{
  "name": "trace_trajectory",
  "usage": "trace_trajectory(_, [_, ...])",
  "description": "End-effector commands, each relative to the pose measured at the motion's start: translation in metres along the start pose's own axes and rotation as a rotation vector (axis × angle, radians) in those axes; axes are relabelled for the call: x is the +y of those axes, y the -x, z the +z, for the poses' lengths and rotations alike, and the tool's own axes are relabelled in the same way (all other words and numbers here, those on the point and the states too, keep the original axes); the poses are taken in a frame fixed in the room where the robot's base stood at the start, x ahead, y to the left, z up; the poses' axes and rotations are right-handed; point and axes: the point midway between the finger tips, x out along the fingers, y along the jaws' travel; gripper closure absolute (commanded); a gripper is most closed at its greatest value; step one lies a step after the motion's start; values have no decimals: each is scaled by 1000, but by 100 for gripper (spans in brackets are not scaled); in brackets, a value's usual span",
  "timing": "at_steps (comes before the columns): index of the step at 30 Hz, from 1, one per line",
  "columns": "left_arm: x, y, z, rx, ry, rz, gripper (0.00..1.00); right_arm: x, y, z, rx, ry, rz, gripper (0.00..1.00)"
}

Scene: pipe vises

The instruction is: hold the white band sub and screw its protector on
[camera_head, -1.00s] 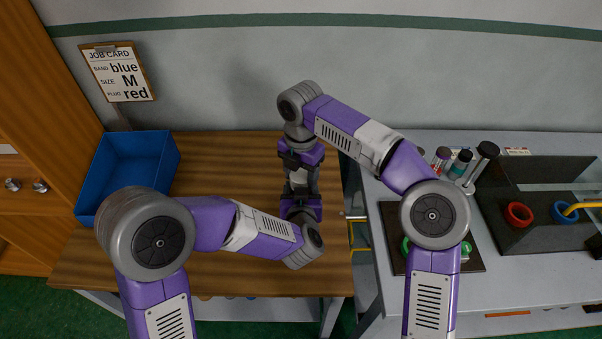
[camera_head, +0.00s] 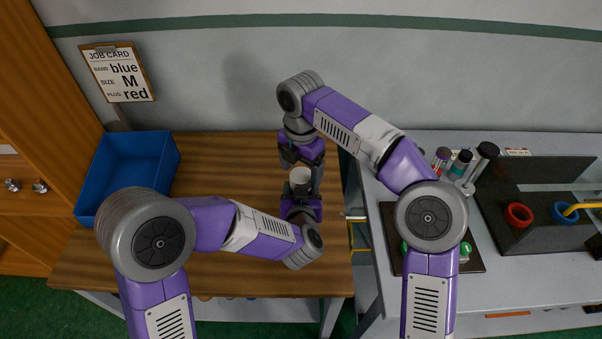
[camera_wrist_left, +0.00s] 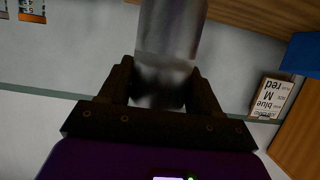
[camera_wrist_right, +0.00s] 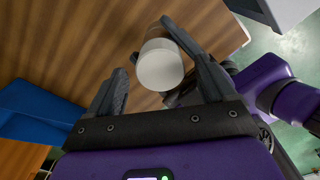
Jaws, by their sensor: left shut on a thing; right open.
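A grey metal cylinder, the sub (camera_wrist_left: 170,35), stands in my left gripper (camera_wrist_left: 160,85), which is shut on it. In the head view its upper end carries a white round piece (camera_head: 300,175), facing up. This white piece also shows in the right wrist view (camera_wrist_right: 160,66), between and beyond the fingers. I cannot tell whether it is the protector or how far it is screwed on. My right gripper (camera_head: 302,157) is open just above it, pointing down, apart from it.
A blue bin (camera_head: 132,168) stands at the left of the wooden table (camera_head: 215,160). A job card (camera_head: 118,73) hangs behind it. On the right bench are several capped tubes (camera_head: 460,163), a dark mat (camera_head: 474,262), and a dark stand with red (camera_head: 518,214) and blue rings.

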Motion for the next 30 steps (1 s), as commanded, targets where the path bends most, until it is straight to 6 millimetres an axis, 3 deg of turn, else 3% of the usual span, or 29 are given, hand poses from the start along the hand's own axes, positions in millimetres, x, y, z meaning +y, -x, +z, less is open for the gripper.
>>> trace_trajectory(6, [0,0,-2,5,1,0,100,0,23,0,1,0,2,16])
trace_trajectory(14, [0,0,-2,5,1,0,100,0,24,0,1,1,0,16])
trace_trajectory(18, [0,0,-2,5,1,0,100,0,24,0,1,0,0,0])
trace_trajectory(26, [0,0,-2,5,1,0,100,0,26,0,0,0,1,0])
trace_trajectory(30, [0,0,-2,5,1,0,100,1,38,0,-1,-1,3,0])
